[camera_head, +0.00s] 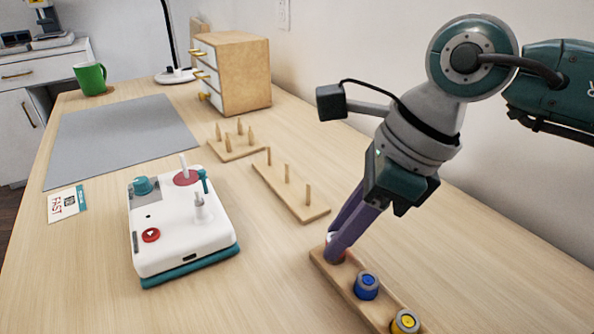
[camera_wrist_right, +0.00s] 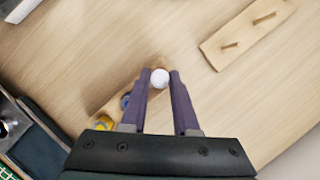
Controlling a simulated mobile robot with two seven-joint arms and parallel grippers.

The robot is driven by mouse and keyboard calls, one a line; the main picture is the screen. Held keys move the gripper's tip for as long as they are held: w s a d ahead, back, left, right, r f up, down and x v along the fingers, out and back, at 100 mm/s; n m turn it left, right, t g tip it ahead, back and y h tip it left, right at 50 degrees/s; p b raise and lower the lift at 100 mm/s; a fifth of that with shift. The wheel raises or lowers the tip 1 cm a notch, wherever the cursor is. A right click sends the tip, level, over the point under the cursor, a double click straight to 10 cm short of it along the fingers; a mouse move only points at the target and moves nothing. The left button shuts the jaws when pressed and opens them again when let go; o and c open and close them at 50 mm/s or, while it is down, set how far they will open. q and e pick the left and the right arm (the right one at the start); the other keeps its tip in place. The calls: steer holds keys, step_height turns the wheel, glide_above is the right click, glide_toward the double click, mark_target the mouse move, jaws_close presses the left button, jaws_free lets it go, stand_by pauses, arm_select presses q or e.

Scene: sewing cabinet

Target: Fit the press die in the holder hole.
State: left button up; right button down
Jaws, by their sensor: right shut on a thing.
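My right gripper (camera_head: 339,246) points down at the far end of a wooden holder strip (camera_head: 342,283). It is shut on a small round die, whose white top (camera_wrist_right: 160,78) shows between the purple fingers in the right wrist view. In the head view the fingers hide most of this die, and a bit of red shows at its base. Whether it sits in a hole or just above the strip I cannot tell. A blue die (camera_head: 366,286) and a yellow die (camera_head: 405,322) stand further along the strip. My left gripper is not in view.
A white and teal press machine (camera_head: 178,235) with a red button stands left of the strip. Two wooden peg boards, one long (camera_head: 293,195) and one short (camera_head: 233,150), lie behind. A grey mat (camera_head: 120,135), drawer box (camera_head: 240,85) and green mug (camera_head: 90,78) are further back.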

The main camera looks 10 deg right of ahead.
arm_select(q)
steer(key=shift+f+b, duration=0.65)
arm_select(e)
steer(key=shift+f, duration=0.55)
stand_by(0.8)
stand_by(0.3)
steer(key=c, duration=0.6)
jaws_free()
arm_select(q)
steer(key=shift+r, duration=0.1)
